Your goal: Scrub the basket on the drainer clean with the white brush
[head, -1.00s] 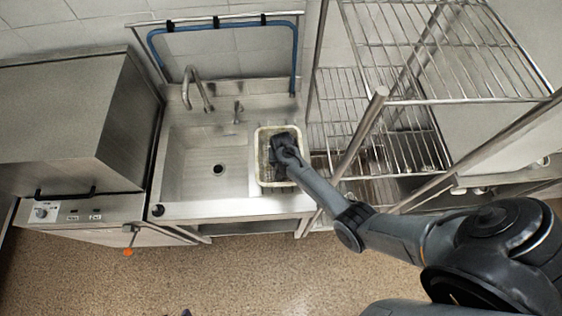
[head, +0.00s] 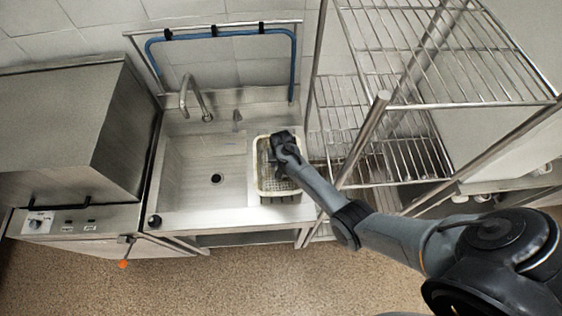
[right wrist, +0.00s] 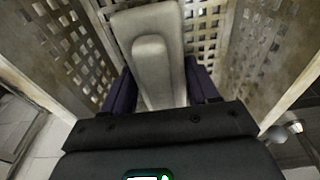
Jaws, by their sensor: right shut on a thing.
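The pale perforated basket (head: 257,180) stands on the drainer (head: 234,214) to the right of the sink bowl. My right gripper (head: 282,158) reaches into it near its back right. In the right wrist view the gripper (right wrist: 165,95) is shut on the white brush (right wrist: 152,40), with a dark finger on each side of the pale handle. The brush's far end points into the basket and its bristles are hidden. Brownish grime shows on the basket walls (right wrist: 62,50) in the right wrist view. My left gripper is not in view.
A tap (head: 190,95) stands behind the empty sink bowl (head: 195,165). A wire rack (head: 385,140) with a front post stands close to the right of the basket. A steel box-shaped machine (head: 75,120) stands at the left.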

